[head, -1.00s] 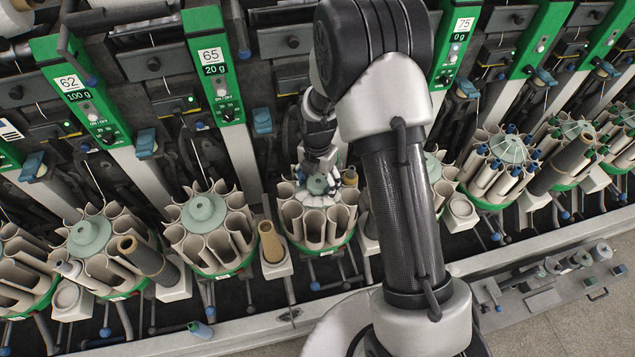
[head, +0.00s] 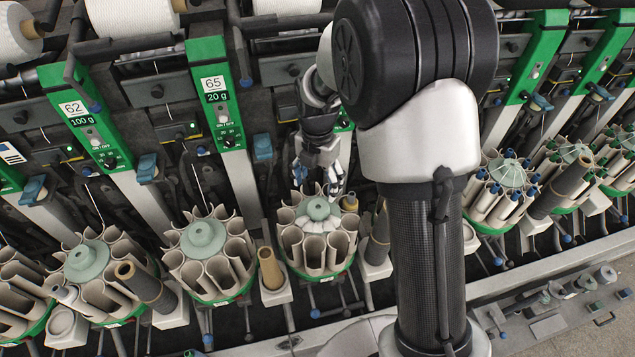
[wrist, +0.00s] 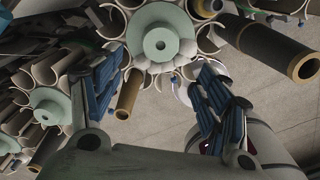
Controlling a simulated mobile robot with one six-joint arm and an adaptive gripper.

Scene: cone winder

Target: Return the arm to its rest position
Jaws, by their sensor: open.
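My gripper (head: 323,172) is in the head view, in front of the machine and just above the round bobbin magazine (head: 325,258) at the centre. In the wrist view its two blue-padded fingers (wrist: 152,95) are spread apart with nothing between them. The magazine's pale green hub (wrist: 161,42) shows beyond the fingertips there. My upper arm covers part of the machine right of centre in the head view.
More magazines stand to the left (head: 204,240) and right (head: 505,175). A tan tube (head: 270,268) stands on a holder beside the centre magazine. Green panels (head: 217,90) rise behind.

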